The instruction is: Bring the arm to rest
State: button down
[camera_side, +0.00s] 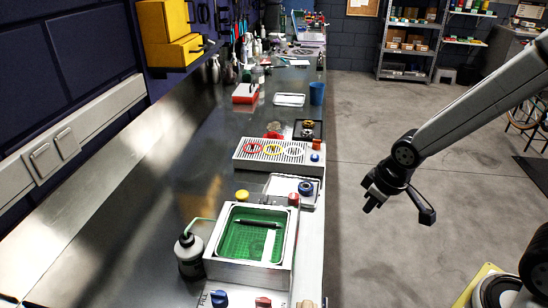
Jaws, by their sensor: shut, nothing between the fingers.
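My gripper (398,207) is at the end of my arm, to the right of the bench and above the open concrete floor. It hangs clear of the bench edge, with nothing held. The fingers are small and dark here, and they are shut. The long metal workbench (130,205) runs from the front left to the back of the room.
Shelving (408,45) stands at the back. The floor (350,130) beside the bench is clear.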

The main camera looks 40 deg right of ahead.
jog(key=s, duration=0.1)
jog(key=m, duration=0.1)
jog(key=s+m, duration=0.1)
jog(key=shift+s+a+f+g, duration=0.15)
jog(key=shift+s+f+g, duration=0.15)
jog(key=shift+s+g, duration=0.1)
